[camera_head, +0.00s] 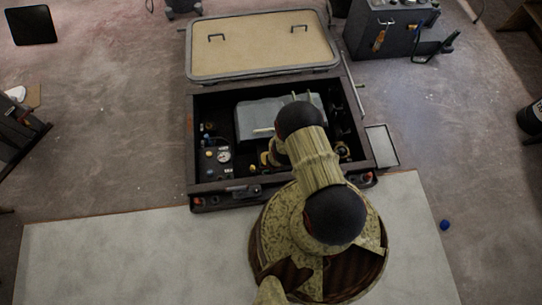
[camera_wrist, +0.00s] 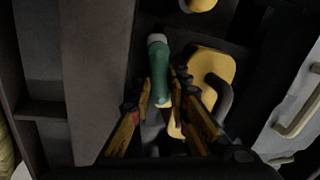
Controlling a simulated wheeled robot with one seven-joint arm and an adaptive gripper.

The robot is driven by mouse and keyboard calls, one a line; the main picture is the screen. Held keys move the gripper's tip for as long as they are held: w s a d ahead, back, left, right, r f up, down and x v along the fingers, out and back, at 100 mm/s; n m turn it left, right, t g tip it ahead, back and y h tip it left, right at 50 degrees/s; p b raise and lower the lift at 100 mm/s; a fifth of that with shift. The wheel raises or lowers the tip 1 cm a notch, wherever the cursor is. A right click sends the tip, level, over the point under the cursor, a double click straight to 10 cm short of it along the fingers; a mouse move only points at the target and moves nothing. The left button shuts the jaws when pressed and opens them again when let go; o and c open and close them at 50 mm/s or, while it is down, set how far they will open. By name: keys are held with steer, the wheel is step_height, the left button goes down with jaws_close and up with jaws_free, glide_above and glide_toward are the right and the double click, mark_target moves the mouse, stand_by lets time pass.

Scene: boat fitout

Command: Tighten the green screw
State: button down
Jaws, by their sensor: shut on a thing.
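The green screw (camera_wrist: 158,70) shows in the wrist view as a green rounded body with a pale grey end at the top. My gripper (camera_wrist: 163,94) has its two yellow and black fingers on either side of the lower end of the green screw, shut on it. In the head view my arm reaches down into the open dark box (camera_head: 191,140); the fingertips and the green screw are hidden there behind my arm.
A yellow part (camera_wrist: 213,66) with a dark curved handle lies close right of the fingers. A grey housing (camera_head: 257,112) fills the box's middle. A gauge (camera_head: 224,156) and small knobs sit at its left. The hatch lid (camera_head: 260,52) stands open behind.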

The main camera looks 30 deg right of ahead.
steer(key=shift+s, duration=0.1)
steer(key=c, duration=1.7)
jaws_free()
steer(key=shift+s+a+f, duration=0.1)
steer(key=shift+s, duration=0.2)
steer(key=shift+s+r, duration=0.15)
steer(key=shift+r, duration=1.9)
steer(key=shift+s+r, duration=0.1)
steer(key=shift+r, duration=1.9)
steer(key=shift+c, duration=0.6)
